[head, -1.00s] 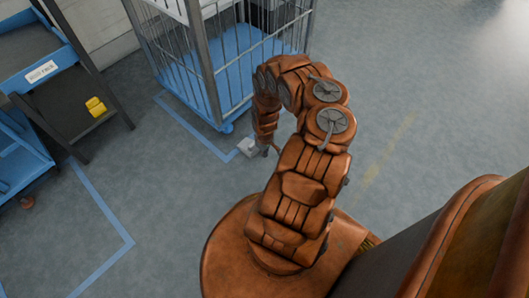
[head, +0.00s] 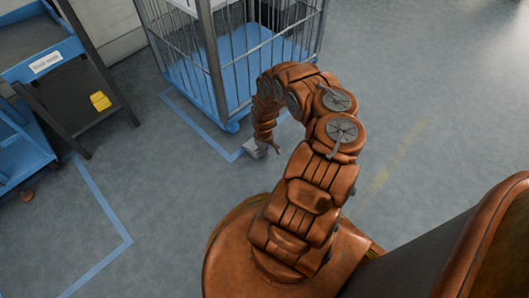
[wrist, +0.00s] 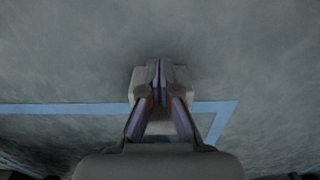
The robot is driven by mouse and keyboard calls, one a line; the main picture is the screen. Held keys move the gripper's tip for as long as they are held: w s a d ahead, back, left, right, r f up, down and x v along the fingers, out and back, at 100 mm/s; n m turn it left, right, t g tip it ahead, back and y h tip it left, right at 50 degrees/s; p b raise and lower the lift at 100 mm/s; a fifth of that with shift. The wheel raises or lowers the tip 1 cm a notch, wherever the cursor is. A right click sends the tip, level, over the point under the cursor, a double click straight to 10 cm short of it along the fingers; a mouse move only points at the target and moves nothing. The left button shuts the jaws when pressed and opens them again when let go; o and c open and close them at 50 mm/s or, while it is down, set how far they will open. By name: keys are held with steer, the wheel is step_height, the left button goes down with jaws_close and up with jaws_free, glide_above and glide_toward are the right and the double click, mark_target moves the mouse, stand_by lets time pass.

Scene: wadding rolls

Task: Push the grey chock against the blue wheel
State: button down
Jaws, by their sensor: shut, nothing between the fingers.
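The grey chock (head: 250,149) lies on the floor at the corner of the blue tape line, just in front of the cage's near corner. The blue wheel (head: 232,127) is small and partly hidden under that corner. A small gap seems to separate it from the chock. My gripper (head: 272,148) points down right beside the chock, on its right. In the wrist view my gripper (wrist: 160,66) is shut and empty, its fingers in front of the grey chock (wrist: 139,80) and hiding its middle. I cannot tell whether they touch. The wheel is not clear in the wrist view.
The wire cage (head: 216,75) on a blue base stands behind the chock. A dark shelf cart (head: 80,107) with a yellow item (head: 100,101) stands at the left. Blue tape (head: 103,207) marks the floor. The floor to the right is clear.

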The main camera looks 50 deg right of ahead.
steer(key=shift+w, duration=0.15)
steer(key=shift+w+a, duration=0.1)
steer(key=shift+w, duration=2.6)
steer(key=shift+s, duration=0.1)
steer(key=shift+s+r+p, duration=0.1)
steer(key=shift+s+p, duration=0.25)
steer(key=shift+p, duration=0.2)
steer(key=s, duration=0.1)
steer(key=s+r+p, duration=0.1)
steer(key=s+p, duration=0.1)
steer(key=shift+s+d+r, duration=0.15)
steer(key=shift+d+r, duration=0.05)
steer(key=shift+r, duration=0.1)
step_height(320, 180, up, 8)
steer(key=p, duration=0.4)
steer(key=shift+a+r+p, duration=0.1)
steer(key=shift+p, duration=0.3)
